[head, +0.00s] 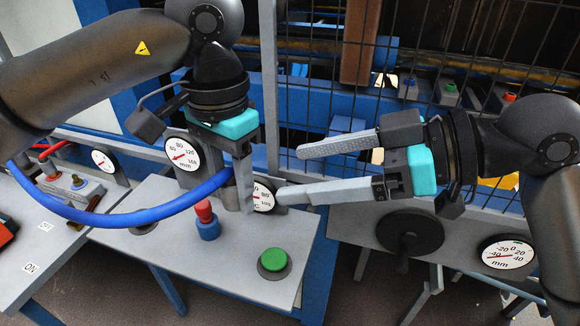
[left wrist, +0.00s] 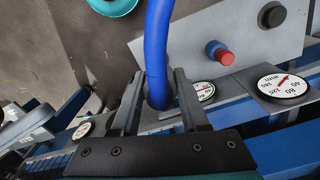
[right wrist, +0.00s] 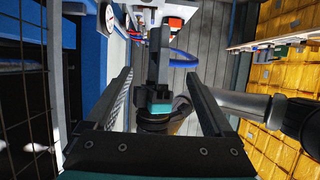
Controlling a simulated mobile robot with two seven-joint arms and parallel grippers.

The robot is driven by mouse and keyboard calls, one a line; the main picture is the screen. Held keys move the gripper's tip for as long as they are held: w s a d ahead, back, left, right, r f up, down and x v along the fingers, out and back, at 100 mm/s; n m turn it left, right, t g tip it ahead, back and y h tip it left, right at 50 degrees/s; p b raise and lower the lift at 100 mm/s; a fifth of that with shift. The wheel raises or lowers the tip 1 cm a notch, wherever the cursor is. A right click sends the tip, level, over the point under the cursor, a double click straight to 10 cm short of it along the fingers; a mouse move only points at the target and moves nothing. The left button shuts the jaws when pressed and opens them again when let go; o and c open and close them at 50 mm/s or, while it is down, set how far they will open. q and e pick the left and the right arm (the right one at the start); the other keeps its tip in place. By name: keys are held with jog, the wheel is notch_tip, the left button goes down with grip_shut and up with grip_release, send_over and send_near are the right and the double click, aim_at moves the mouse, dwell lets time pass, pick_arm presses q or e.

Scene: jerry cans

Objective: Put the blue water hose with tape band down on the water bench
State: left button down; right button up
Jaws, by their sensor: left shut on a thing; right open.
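The blue hose (head: 130,215) curves in from the left edge of the head view and ends at my left gripper (head: 243,190). That gripper is shut on the hose near its end, above the grey bench (head: 185,260). In the left wrist view the hose (left wrist: 157,45) runs down between the fingers; a faint ring shows on it, but I cannot make out a tape band clearly. My right gripper (head: 290,174) is open and empty, its fingers pointing left, close to the left fingers. No label shows which bench is the water bench.
On the bench stand a red-topped blue knob (head: 207,222) and a green button (head: 273,261). Gauges (head: 182,153) line its back, with a wire mesh fence (head: 325,75) behind. A black handwheel (head: 409,233) is at right. The bench's front middle is clear.

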aim_at(226, 182)
jog(key=x, duration=1.2)
jog(key=shift+s, duration=0.15)
grip_shut()
jog(key=shift+c, duration=1.9)
grip_release()
jog(key=o, duration=0.4)
